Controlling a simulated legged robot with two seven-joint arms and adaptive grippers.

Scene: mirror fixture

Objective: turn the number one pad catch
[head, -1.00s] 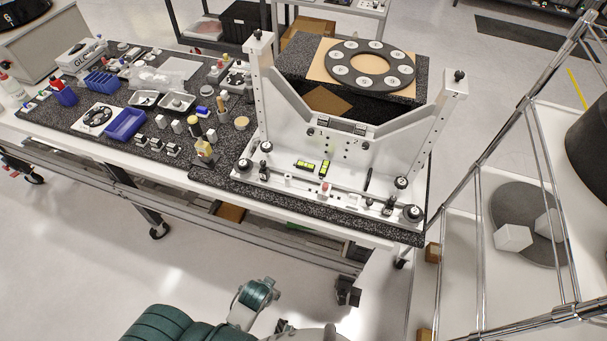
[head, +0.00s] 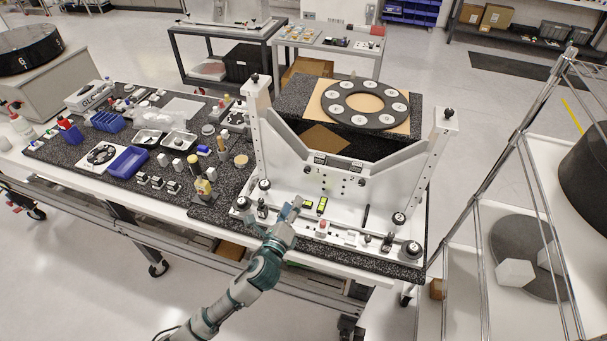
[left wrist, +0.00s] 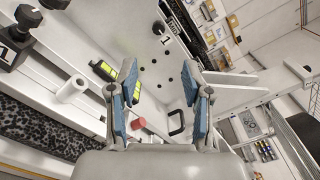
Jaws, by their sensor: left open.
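The white mirror fixture (head: 300,190) stands on the dark granite top. In the left wrist view, a black part with a white "1" label (left wrist: 14,50) sits at the far left, partly cut off; it looks like the number one pad catch. In the head view a small black upright catch (head: 262,209) stands near the left end of the fixture's base. My left gripper (head: 288,213) is over the front of the base, right of that catch and apart from it. In the left wrist view its two blue-padded fingers (left wrist: 163,98) are spread and empty. My right gripper is not in view.
Yellow-green levels (head: 314,205) and a red knob (head: 321,228) lie close to the gripper; a white post (left wrist: 72,88) stands left of it. Round black-and-white pads (head: 399,219) sit on the base. The bench left holds a blue bin (head: 128,161) and small parts.

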